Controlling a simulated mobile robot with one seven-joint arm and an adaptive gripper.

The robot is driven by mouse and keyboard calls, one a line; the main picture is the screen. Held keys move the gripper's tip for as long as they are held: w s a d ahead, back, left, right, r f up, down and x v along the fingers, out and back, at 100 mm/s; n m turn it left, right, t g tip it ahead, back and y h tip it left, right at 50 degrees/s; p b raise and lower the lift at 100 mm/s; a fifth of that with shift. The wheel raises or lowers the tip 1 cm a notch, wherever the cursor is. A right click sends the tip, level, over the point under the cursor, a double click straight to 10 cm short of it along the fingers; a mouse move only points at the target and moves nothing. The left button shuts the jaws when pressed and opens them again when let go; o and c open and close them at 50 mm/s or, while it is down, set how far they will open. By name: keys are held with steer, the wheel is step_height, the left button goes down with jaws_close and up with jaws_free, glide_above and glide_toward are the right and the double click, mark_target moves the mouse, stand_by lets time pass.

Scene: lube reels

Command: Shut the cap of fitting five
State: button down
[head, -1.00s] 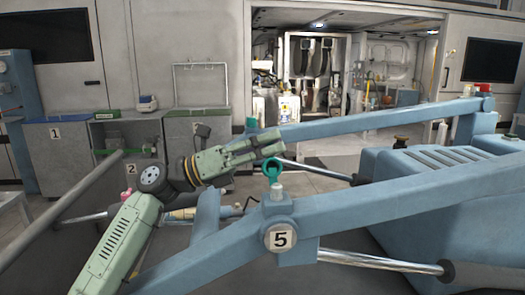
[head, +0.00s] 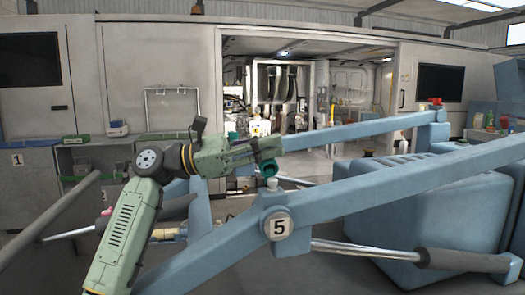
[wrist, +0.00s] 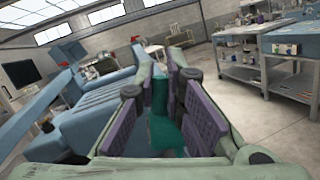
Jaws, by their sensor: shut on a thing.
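The teal cap (head: 268,169) of fitting five is by the pale fitting (head: 272,184) on top of the near blue beam, above the round plate marked 5 (head: 279,226). My gripper (head: 268,150) is at the cap from above and the left, its fingers closed on it. In the wrist view the teal cap (wrist: 160,100) shows between the two purple finger pads. The fingers hide part of the cap, and I cannot tell how it sits on the fitting.
The near blue beam (head: 400,190) runs up to the right, and a second blue beam (head: 360,130) lies behind it. A large blue block (head: 410,215) stands at the right. Cabinets stand at the left. A workbench (wrist: 290,75) is at the right of the wrist view.

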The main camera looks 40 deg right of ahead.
steer(key=m, duration=0.1)
steer(key=s+m+y, duration=0.1)
steer(key=s+a+m+b, duration=0.1)
steer(key=m, duration=0.1)
steer(key=shift+s+a+f, duration=0.1)
steer(key=shift+s+f, duration=0.05)
steer(key=shift+f, duration=0.25)
steer(key=s+m, duration=0.1)
steer(key=m, duration=0.1)
steer(key=s+a+f+m+y+b, duration=0.1)
steer(key=shift+f+m+t, duration=0.2)
steer(key=shift+m+t, duration=0.2)
steer(key=shift+s+a+f+m+t+y+b, duration=0.15)
steer(key=shift+s+f+m+t+y+b, duration=0.15)
steer(key=shift+f+m, duration=0.35)
steer(key=shift+s+a+f+m+t+y+b, duration=0.15)
steer(key=shift+s+f+m+t+b, duration=0.2)
steer(key=shift+m, duration=0.6)
steer(key=shift+s+a+f+m+t+y+b, duration=0.1)
steer(key=shift+s+f+m+t+y+b, duration=0.15)
steer(key=shift+f+m, duration=0.45)
steer(key=shift+r, duration=0.1)
steer(key=c, duration=1.7)
jaws_free()
steer(key=shift+o, duration=0.2)
